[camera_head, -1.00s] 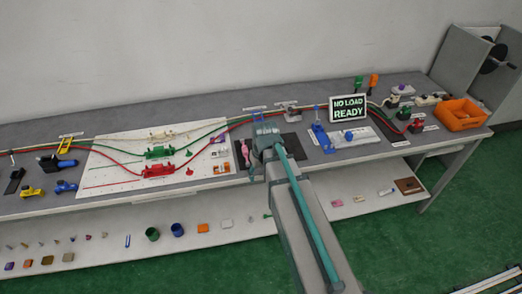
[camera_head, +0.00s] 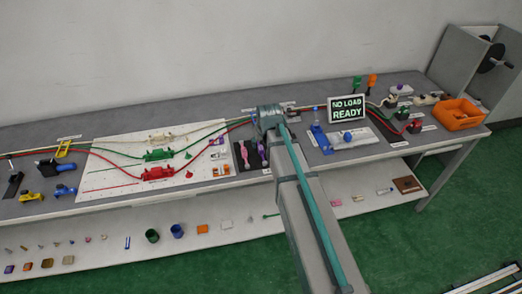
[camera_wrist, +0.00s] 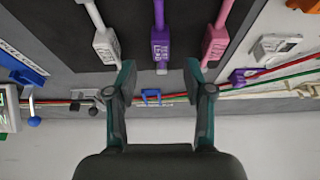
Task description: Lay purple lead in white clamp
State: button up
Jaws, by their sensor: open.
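The purple lead (camera_wrist: 161,45) lies on a dark mat (camera_wrist: 130,20) between a white lead (camera_wrist: 105,42) and a pink lead (camera_wrist: 216,40) in the wrist view. It also shows in the head view (camera_head: 262,153), just left of my arm. My gripper (camera_wrist: 160,77) is open and empty. In the wrist view its fingertips are apart on either side of the purple lead's end, and I cannot tell its height above it. A whitish fixture (camera_head: 160,137), perhaps the white clamp, sits at the back of the white board in the head view.
Green (camera_head: 158,154) and red (camera_head: 158,173) fixtures stand on the white board (camera_head: 105,180). Coloured cables run along the back. A blue fixture (camera_head: 321,138), a "NO LOAD READY" sign (camera_head: 346,108) and an orange bin (camera_head: 458,114) are to the right.

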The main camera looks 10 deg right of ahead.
aim_at(261, 148)
jog(key=shift+p+x, duration=1.15)
jog(key=shift+x, duration=1.5)
jog(key=shift+s, duration=0.15)
jog(key=shift+c, duration=0.3)
grip_shut()
